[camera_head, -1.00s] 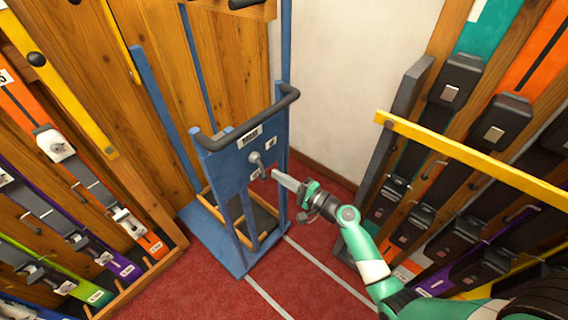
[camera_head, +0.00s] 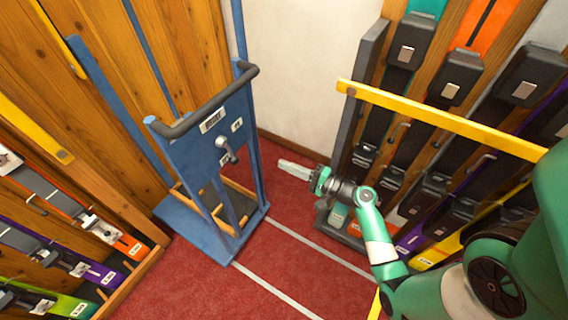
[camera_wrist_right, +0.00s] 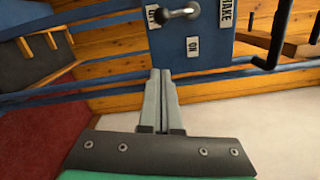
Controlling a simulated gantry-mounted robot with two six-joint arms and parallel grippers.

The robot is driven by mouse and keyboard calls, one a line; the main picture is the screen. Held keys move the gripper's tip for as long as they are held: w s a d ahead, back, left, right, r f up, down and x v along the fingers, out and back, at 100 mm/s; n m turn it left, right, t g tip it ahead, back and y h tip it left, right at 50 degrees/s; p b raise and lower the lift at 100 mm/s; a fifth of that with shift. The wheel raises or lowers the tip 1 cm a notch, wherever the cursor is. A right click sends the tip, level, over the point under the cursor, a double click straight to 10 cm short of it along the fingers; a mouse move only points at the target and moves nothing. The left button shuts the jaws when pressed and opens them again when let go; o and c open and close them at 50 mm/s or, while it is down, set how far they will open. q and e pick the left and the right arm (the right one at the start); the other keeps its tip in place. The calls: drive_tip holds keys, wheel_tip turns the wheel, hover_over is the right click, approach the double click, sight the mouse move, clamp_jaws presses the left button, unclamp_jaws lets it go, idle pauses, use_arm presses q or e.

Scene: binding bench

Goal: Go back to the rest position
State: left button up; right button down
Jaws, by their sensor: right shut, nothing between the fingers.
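My right gripper (camera_head: 296,170) is in the middle of the head view, shut and empty, its grey fingers pointing left. In the right wrist view the two fingers (camera_wrist_right: 162,88) lie together with nothing between them. The blue stand (camera_head: 208,150) with a black handlebar is to the left of the gripper, and a gap of red floor lies between them. On its panel is a grey lever (camera_head: 227,148), which also shows at the top of the right wrist view (camera_wrist_right: 178,13). My left gripper is not in view.
A rack of skis (camera_head: 430,190) with a yellow rail (camera_head: 440,122) stands close at the right, behind my right arm. Another ski rack (camera_head: 80,225) is at the left. Red floor (camera_head: 290,255) with pale lines is clear in the middle front.

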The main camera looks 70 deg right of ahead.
idle(0.3)
drive_tip(key=w+a+r+n+t+y, duration=0.1)
drive_tip(key=w+a+r+n+y, duration=0.95)
drive_tip(key=a+r, duration=0.6)
drive_tip(key=w+a+r+n+t+y, duration=0.1)
drive_tip(key=a+r+n+y, duration=0.1)
drive_tip(key=a+r+n, duration=0.7)
drive_tip(key=w+a+r+n+y, duration=0.15)
drive_tip(key=a+r, duration=0.45)
drive_tip(key=r, duration=0.7)
drive_tip(key=s+r+n+t+h, duration=0.1)
drive_tip(key=s+r+n+t, duration=0.4)
drive_tip(key=r, duration=0.5)
drive_tip(key=s+d+r+m+t+h, duration=0.35)
drive_tip(key=d+h, duration=0.25)
drive_tip(key=h, duration=0.4)
wheel_tip(320, 180, up, 27)
drive_tip(key=g+y+p, duration=0.1)
drive_tip(key=p, duration=2.6)
drive_tip(key=shift+a+f, duration=0.2)
drive_tip(key=shift+a, duration=0.05)
